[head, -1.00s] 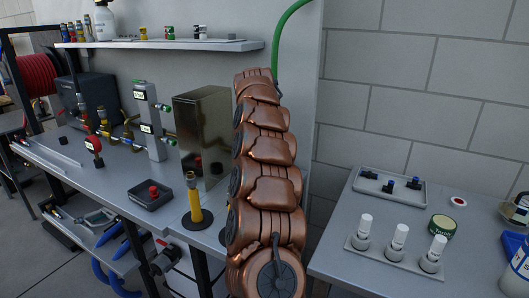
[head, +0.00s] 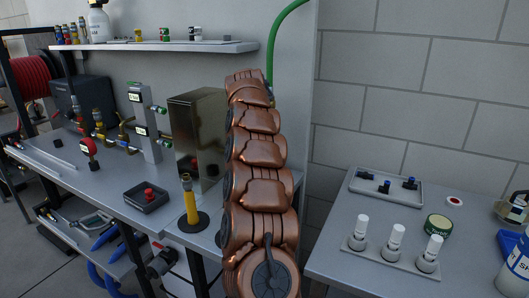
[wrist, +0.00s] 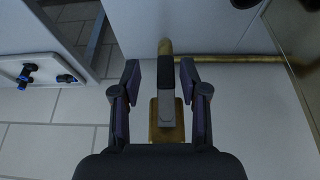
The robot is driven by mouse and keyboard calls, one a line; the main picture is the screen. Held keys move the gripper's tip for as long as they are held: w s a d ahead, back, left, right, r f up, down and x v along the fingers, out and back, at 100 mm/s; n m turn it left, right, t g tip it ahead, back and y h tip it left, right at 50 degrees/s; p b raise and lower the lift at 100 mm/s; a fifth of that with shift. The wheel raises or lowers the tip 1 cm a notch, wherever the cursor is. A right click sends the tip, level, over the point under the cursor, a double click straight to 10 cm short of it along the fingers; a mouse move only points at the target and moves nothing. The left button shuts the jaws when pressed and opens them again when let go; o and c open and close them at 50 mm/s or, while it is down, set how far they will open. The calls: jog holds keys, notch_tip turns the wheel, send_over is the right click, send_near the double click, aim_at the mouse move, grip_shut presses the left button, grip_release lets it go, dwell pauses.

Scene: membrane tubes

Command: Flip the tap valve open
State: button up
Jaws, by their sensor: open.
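In the wrist view, the tap valve has a lever (wrist: 166,85) with a dark grip and a grey metal shank. It stands over a brass body (wrist: 166,120), with a brass pipe (wrist: 230,58) running off to the right. My gripper (wrist: 160,75) is open, with one finger on each side of the lever. In the head view my own copper-coloured arm hides the gripper, and I cannot make out the tap.
A grey tray with blue-and-black fittings (head: 412,184) lies on the right table (head: 330,255), near a rack of white-capped bottles (head: 396,240). The left bench holds a metal box (head: 198,135), a yellow post (head: 189,205) and a red-button box (head: 147,197).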

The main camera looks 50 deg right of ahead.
jog(key=shift+r, duration=0.1)
jog(key=v, duration=1.2)
jog(key=shift+a, duration=0.15)
dwell(0.5)
